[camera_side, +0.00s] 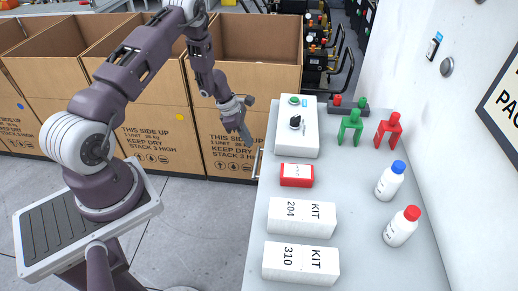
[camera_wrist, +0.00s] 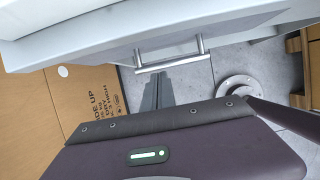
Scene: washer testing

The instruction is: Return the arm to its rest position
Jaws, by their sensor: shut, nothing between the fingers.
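My gripper (camera_side: 247,140) hangs at the left edge of the grey table (camera_side: 257,235), beside the white control box. Its fingers are together with nothing between them. In the wrist view the shut fingers (camera_wrist: 163,78) point at a metal bar handle (camera_wrist: 170,58) on the side of the table. The handle (camera_side: 257,163) also shows in the side view, just below the fingertips. The fingers look close to the handle and not around it; I cannot tell whether they touch it. My arm reaches up from its base at the left and bends down to the gripper.
On the table are a white control box (camera_side: 297,126) with a green and a black knob, a red box (camera_side: 297,175), two white KIT boxes (camera_side: 301,216) (camera_side: 300,262), two bottles (camera_side: 390,181) (camera_side: 402,226), and green and red pieces (camera_side: 350,127) (camera_side: 388,130). Open cardboard boxes (camera_side: 155,125) stand behind.

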